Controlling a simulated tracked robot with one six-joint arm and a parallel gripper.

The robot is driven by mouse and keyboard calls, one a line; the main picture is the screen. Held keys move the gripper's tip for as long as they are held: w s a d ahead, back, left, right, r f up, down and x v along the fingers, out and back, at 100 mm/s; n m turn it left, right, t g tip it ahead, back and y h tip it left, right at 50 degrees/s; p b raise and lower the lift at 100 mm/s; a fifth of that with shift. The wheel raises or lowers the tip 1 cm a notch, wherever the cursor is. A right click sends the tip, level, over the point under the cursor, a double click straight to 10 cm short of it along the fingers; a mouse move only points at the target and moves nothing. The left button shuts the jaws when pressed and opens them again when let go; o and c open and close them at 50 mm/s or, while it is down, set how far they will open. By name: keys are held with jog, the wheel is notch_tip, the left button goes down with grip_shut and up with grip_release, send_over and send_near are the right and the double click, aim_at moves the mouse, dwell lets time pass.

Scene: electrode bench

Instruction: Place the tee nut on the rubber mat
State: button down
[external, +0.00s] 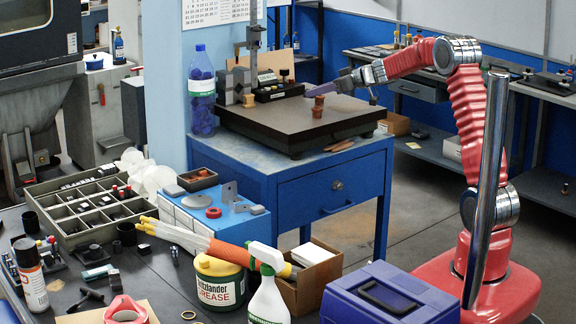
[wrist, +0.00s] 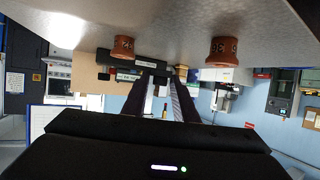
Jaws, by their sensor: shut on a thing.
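My gripper (external: 314,92) reaches left over the dark surface plate (external: 262,117) on the blue cabinet. In the wrist view, which is upside down, its two dark fingers (wrist: 162,78) point away from me with a narrow gap. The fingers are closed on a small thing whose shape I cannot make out. I cannot pick out the tee nut for sure in either view. No surface in view is clearly the rubber mat.
Two numbered copper-coloured pieces stand on the plate: one (wrist: 123,47) left and one (wrist: 222,51) right of the fingers in the wrist view. A blue-capped bottle (external: 202,95) and a dark instrument (external: 278,91) stand at the plate's left and back. The plate's front is mostly clear.

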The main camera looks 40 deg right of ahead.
jog(key=shift+f, duration=0.15)
jog(key=shift+f, duration=1.85)
jog(key=shift+f, duration=0.1)
jog(key=c, duration=1.4)
grip_release()
jog(key=shift+s+r, duration=0.1)
jog(key=shift+r, duration=0.1)
jog(key=v, duration=1.1)
jog(key=shift+s+d, duration=0.2)
jog(key=shift+s, duration=0.15)
jog(key=shift+r, duration=0.1)
